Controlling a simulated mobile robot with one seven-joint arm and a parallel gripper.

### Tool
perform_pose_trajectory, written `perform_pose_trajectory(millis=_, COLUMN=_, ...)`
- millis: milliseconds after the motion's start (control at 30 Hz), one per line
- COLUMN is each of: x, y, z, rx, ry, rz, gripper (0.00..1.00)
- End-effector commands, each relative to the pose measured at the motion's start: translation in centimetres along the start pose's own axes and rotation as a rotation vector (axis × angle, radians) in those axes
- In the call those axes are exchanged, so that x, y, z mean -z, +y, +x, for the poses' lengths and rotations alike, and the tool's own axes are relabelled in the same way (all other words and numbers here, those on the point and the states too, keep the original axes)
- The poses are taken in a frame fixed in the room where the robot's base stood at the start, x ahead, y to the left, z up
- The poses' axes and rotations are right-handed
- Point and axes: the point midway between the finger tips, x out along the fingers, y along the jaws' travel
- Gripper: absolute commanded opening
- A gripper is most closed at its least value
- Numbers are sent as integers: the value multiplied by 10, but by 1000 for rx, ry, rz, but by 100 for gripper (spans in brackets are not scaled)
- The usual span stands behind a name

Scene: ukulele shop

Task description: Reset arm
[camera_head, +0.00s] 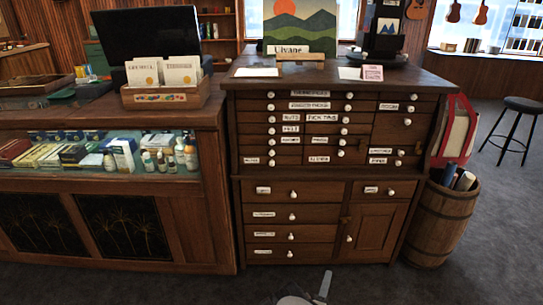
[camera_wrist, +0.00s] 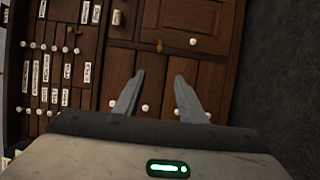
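My gripper (camera_wrist: 160,92) shows in the wrist view with its two grey fingers apart and nothing between them. It is in front of a dark wooden drawer cabinet (camera_wrist: 122,58), which appears turned on its side in that view. In the head view part of my gripper (camera_head: 322,288) shows at the bottom edge, below and in front of the cabinet (camera_head: 325,191). The cabinet has several labelled drawers with white knobs and a small door at its lower right. The drawers look shut.
A glass display counter (camera_head: 115,128) with bottles and boxes stands to the left. A wooden barrel (camera_head: 440,220) and a red-edged bag (camera_head: 458,130) are at the cabinet's right. A black stool (camera_head: 515,130) stands further right. Carpet floor (camera_head: 490,265) is clear at the lower right.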

Motion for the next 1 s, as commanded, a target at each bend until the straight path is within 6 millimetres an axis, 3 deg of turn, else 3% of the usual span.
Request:
perform_pose_trajectory(millis=33, x=11, y=17, z=17, rx=10, ry=-9, rz=43, gripper=37)
perform_pose_trajectory(millis=167, x=28, y=39, z=43, rx=67, ry=-26, rz=132, gripper=37)
perform_pose_trajectory(millis=367, x=56, y=89, z=84, rx=166, ry=-53, rz=299, gripper=37)
perform_pose_trajectory(millis=467, x=73, y=127, z=105, rx=234, ry=-67, rz=409, gripper=37)
perform_pose_trajectory(millis=600, x=94, y=196, z=125, rx=350, ry=-87, rz=589, gripper=37)
perform_pose_trajectory(millis=800, x=111, y=302, z=122, rx=521, ry=-105, rz=820, gripper=37)
perform_pose_trajectory(millis=1000, x=113, y=407, z=82, rx=692, ry=-118, rz=1001, gripper=37)
